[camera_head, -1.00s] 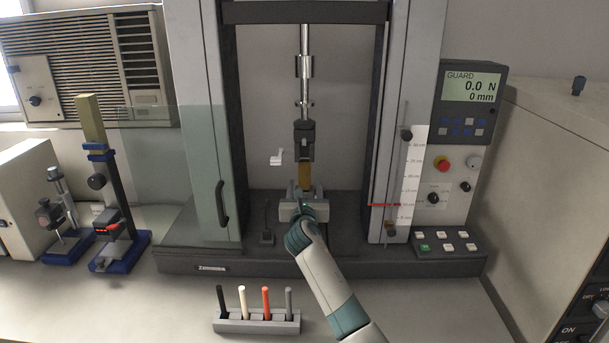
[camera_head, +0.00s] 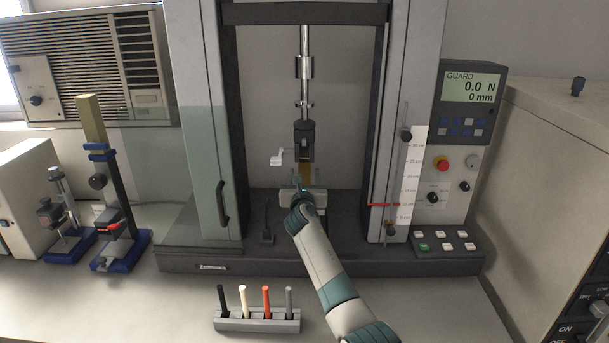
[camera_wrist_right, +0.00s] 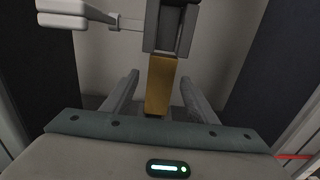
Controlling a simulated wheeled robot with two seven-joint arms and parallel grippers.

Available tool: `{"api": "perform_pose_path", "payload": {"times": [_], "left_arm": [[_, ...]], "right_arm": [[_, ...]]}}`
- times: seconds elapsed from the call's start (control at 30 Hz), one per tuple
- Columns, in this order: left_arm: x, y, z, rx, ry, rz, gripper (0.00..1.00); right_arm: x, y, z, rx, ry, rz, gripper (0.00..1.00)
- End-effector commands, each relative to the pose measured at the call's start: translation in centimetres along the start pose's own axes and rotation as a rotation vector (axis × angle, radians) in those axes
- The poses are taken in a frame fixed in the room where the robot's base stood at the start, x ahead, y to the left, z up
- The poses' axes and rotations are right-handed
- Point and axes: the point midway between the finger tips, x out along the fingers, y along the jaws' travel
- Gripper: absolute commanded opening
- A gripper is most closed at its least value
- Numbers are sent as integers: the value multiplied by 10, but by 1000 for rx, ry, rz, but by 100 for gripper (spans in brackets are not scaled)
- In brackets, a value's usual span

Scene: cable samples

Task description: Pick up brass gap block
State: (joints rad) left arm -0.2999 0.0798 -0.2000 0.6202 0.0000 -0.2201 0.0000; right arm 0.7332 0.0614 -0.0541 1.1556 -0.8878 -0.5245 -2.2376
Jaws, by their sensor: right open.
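The brass gap block (camera_head: 305,173) stands upright below the dark upper grip (camera_head: 304,140) in the middle of the test frame. In the right wrist view the brass block (camera_wrist_right: 160,85) shows as a gold-brown bar, its top meeting the dark grip (camera_wrist_right: 168,25). My right gripper (camera_head: 304,188) reaches into the frame at the block's lower part. In the wrist view its two fingers (camera_wrist_right: 158,95) are apart, one on each side of the block, with gaps on both sides. The block's lower end is partly hidden in the head view. My left gripper is not in view.
The frame's columns (camera_head: 405,130) stand on both sides, with a clear guard panel (camera_head: 205,165) open at left. A white-handled lever (camera_wrist_right: 65,15) juts left of the grip. A rack of coloured rods (camera_head: 257,321) stands on the bench in front. A control panel (camera_head: 455,170) is at right.

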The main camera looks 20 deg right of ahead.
Motion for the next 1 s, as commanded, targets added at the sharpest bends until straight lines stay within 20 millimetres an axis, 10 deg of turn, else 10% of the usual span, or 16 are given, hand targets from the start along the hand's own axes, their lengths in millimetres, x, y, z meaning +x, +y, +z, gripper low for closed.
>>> {"api": "perform_pose_path", "payload": {"times": [0.53,0.77,1.0], "left_arm": [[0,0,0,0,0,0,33],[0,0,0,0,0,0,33],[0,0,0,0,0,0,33]], "right_arm": [[3,0,-1,1,1,0,53],[3,0,0,1,1,0,3],[3,0,1,1,-1,1,0]]}}
